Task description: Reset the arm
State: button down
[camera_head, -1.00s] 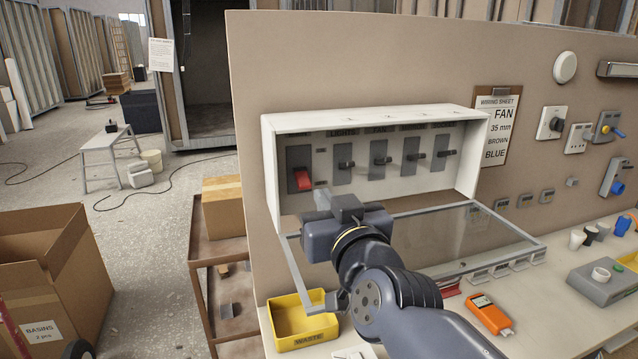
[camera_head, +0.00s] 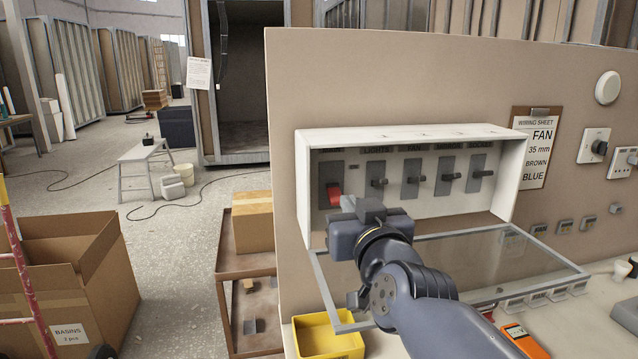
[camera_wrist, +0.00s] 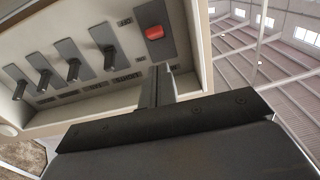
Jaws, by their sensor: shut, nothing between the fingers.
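My gripper (camera_head: 350,204) is at the end of my dark arm, in front of the white switch box on the beige board. Its fingers are together and empty; they also show shut in the wrist view (camera_wrist: 157,88). The fingertips overlap the lower edge of the red switch (camera_head: 335,194) in the head view. I cannot tell whether they touch it. The red switch also shows in the wrist view (camera_wrist: 154,33), just beyond the fingers. Several black levers stand in a row beside it, such as the fan lever (camera_head: 413,179).
The box's clear cover (camera_head: 470,252) hangs open below, under and beside my arm. A yellow bin (camera_head: 328,338) and an orange meter (camera_head: 524,341) lie on the bench. A wiring sheet (camera_head: 536,146) hangs at right. A cardboard box (camera_head: 95,285) stands on the floor at left.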

jog(key=shift+g, duration=0.8)
jog(key=w+r+p, duration=0.1)
jog(key=w+p, duration=0.1)
jog(key=p, duration=0.1)
jog(key=w+a+r+p, duration=0.1)
jog(key=w+r+p, duration=0.1)
jog(key=w+p, duration=0.1)
jog(key=w+r+p, duration=0.2)
jog(key=w+p, duration=0.1)
jog(key=shift+w+a+r, duration=0.1)
jog(key=shift+a+r, duration=0.1)
jog(key=shift+a, duration=0.1)
jog(key=shift+w+r+p, duration=0.15)
jog(key=shift+r+p, duration=0.15)
jog(key=shift+p, duration=0.35)
jog(key=shift+r, duration=0.3)
jog(key=shift+f+p+v, duration=0.15)
jog(key=shift+p+v, duration=0.05)
jog(key=shift+v, duration=0.65)
jog(key=shift+f+p+v, duration=0.1)
jog(key=shift+p+v, duration=0.1)
jog(key=shift+v, duration=0.6)
